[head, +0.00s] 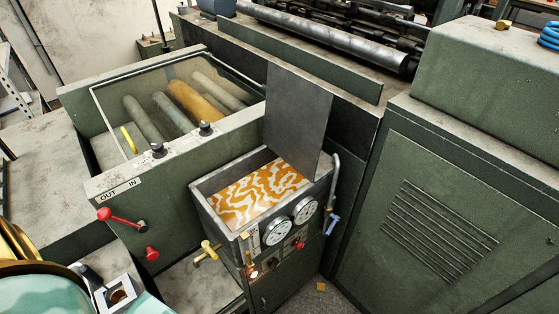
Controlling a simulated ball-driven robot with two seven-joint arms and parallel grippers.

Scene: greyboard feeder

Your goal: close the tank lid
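The tank (213,207) is a grey metal box, open at the top, on the front of the green machine. Orange and white swirled contents (262,194) show inside it. The tank lid (296,108) is a flat dark grey plate that stands up steeply at the tank's back right edge, so the tank is open. Part of the contents near the lid's foot is hidden by the tank walls. Neither of my grippers shows in the head view, and nothing touches the lid.
Two round gauges (278,231), a brass tap (207,252) and a pipe with a blue-handled valve (333,224) are at the tank's front and right. A red-knobbed lever (104,214) sticks out at the left. A glass-covered roller bay (180,100) lies behind. A vented green cabinet (440,215) stands right.

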